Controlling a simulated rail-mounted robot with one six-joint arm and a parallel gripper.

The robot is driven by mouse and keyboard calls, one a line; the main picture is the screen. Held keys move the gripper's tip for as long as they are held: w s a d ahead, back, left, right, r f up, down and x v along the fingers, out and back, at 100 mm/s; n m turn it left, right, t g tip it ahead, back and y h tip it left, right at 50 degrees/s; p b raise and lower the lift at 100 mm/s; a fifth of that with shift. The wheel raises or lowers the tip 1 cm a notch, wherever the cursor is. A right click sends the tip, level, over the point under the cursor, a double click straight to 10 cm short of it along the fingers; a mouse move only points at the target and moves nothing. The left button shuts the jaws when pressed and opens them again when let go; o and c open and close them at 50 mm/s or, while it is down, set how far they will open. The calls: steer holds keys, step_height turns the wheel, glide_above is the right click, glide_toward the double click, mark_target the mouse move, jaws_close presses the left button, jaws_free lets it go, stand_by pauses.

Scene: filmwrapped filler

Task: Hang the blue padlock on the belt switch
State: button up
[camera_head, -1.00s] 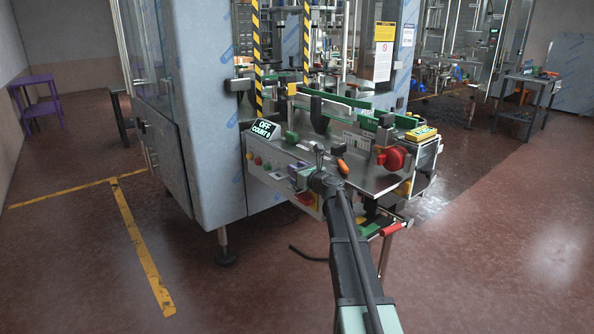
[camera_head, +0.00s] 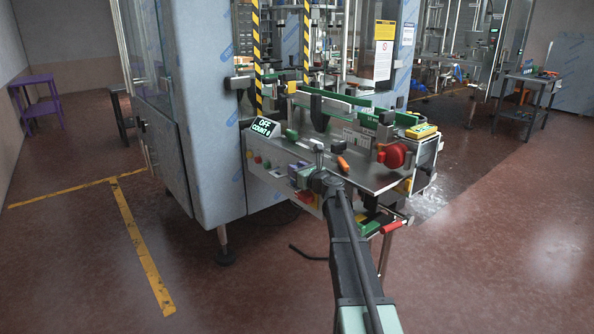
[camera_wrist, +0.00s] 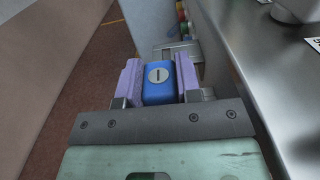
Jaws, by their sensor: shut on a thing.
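My gripper (camera_wrist: 158,72) is shut on the blue padlock (camera_wrist: 158,88), held between two purple finger pads. The padlock's face with a round silver keyway disc faces the wrist camera; its shackle cannot be made out. In the head view my gripper (camera_head: 302,177) is at the front control panel (camera_head: 268,172) of the machine, and the padlock is too small to tell there. Just beyond the padlock in the wrist view is a grey metal part (camera_wrist: 180,48) on the panel side. A red-and-yellow part (camera_head: 306,199), possibly the belt switch, is partly hidden behind my gripper.
A steel tabletop (camera_wrist: 275,80) lies close on the right of my gripper. Coloured buttons (camera_wrist: 182,18) line the panel ahead. A display reading OFF, COUNT 0 (camera_head: 264,127) stands above the panel. Floor on the left is open.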

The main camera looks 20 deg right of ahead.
steer(key=o, duration=1.1)
steer(key=shift+c, duration=0.2)
steer(key=shift+s, duration=0.1)
steer(key=v, duration=1)
steer(key=shift+s, duration=0.3)
